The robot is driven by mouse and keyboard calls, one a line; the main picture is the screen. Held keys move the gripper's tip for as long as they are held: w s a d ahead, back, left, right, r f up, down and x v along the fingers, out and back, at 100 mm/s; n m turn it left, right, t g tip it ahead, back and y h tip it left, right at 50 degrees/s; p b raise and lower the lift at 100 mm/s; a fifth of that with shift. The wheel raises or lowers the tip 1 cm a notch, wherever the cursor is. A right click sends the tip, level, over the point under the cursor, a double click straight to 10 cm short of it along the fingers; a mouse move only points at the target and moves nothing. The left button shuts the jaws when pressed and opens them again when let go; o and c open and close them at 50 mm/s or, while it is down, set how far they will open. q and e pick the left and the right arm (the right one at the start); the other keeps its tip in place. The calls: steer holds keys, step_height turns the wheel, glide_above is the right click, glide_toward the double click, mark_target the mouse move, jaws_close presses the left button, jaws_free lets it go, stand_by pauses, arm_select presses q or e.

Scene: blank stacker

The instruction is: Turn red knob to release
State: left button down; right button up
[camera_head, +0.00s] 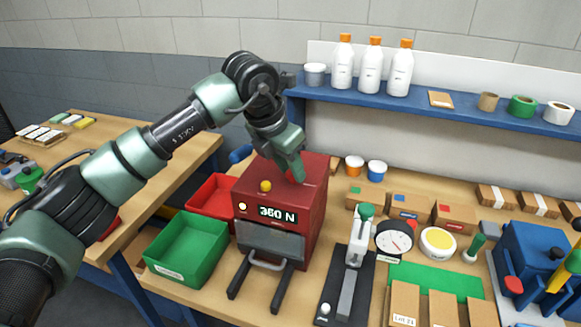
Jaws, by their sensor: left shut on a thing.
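My left gripper (297,177) points down onto the top of a red machine (319,187) with a display that seems to read 360 N. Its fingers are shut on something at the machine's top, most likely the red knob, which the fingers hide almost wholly. A small yellow button (265,186) sits on the machine's top front edge, left of my gripper. A blue-handled part (240,153) sticks out at the machine's left side. My right gripper does not show.
A green bin (187,247) and a red bin (212,197) stand left of the machine. A toggle clamp (360,240) and a dial gauge (394,238) are to its right, then a blue device (530,255). A blue shelf (450,108) holds bottles and tape rolls behind.

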arm_select(q)
steer(key=shift+w+a+m+g+h, duration=0.15)
steer(key=shift+m+g+h, duration=0.15)
steer(key=shift+m, duration=0.7)
steer(key=shift+r+m+g, duration=0.1)
steer(key=shift+m+g, duration=0.3)
steer(key=shift+m, duration=0.5)
steer(key=m+g, duration=0.1)
steer(key=m, duration=0.1)
steer(key=shift+w+m+h, duration=0.15)
steer(key=shift+m+h, duration=0.15)
steer(key=m+g+p, duration=0.1)
steer(key=m, duration=0.1)
steer(key=shift+w+r+m+p, duration=0.1)
steer(key=shift+r+m+p, duration=0.05)
steer(key=shift+m+p, duration=0.25)
steer(key=m+g+p, duration=0.1)
steer(key=m, duration=0.1)
steer(key=m+p, duration=0.2)
steer(key=shift+w+r+m+g, duration=0.1)
steer(key=shift+w+m+g, duration=0.05)
steer(key=shift+m+g, duration=0.2)
steer(key=shift+f+m+g+y+p, duration=0.2)
steer(key=shift+m+g+y+p, duration=0.25)
steer(key=shift+m+p, duration=0.9)
steer(key=shift+w+f+m+p, duration=0.1)
steer(key=shift+m+p, duration=0.3)
steer(key=shift+p, duration=0.05)
steer(key=c, duration=1.1)
jaws_free()
